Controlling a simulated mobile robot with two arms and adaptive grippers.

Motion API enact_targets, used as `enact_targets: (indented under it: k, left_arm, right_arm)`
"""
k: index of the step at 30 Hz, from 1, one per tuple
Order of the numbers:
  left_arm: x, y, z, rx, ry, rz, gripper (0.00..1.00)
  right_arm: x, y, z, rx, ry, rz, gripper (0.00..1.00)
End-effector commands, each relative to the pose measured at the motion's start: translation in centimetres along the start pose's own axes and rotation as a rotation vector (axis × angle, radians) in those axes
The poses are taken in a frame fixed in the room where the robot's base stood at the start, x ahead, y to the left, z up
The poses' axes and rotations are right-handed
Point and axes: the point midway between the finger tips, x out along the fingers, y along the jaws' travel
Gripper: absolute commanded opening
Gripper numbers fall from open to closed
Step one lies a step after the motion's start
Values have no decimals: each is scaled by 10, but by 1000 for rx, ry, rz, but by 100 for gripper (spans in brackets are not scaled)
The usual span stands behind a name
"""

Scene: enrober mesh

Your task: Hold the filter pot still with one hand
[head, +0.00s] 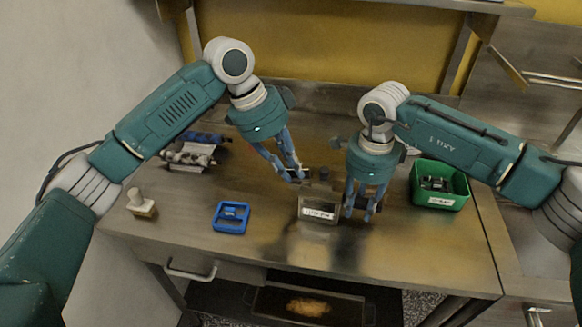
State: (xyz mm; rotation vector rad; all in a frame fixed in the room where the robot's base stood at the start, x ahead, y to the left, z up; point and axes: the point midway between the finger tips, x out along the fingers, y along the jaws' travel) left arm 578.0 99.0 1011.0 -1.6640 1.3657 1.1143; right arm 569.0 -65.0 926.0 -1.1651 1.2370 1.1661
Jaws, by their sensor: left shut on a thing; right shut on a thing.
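My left gripper (294,178) is shut on a small dark piece (305,172) above the middle of the table. A small dark round thing (324,174) shows just right of it, perhaps part of the filter pot; I cannot tell whether they are joined. My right gripper (360,214) points down, shut, at the right side of a grey box (318,210) with a white label. What it grips is dark and mostly hidden between its fingers. I cannot tell for certain which dark thing is the filter pot.
A green bin (440,202) with dark parts stands at the right. A blue square frame (231,217) and a pale-knobbed stamp-like thing (141,203) are at the front left. A metal roller-like assembly (188,155) lies at the back left. A tray (273,302) sits below the table (430,252).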

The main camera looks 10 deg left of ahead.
Motion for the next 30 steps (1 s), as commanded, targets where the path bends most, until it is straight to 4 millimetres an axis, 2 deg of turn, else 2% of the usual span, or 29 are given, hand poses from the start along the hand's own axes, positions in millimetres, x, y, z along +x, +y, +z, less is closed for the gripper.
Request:
enact_targets:
  k: [13, 30]
  left_arm:
    - [-2, -3, 0, 221, 1, 88, 0]
    - [-2, -4, 0, 254, 1, 102, 0]
  right_arm:
    - [0, 0, -1, 0, 2, 0, 0]
    - [0, 0, -1, 0, 3, 1, 0]
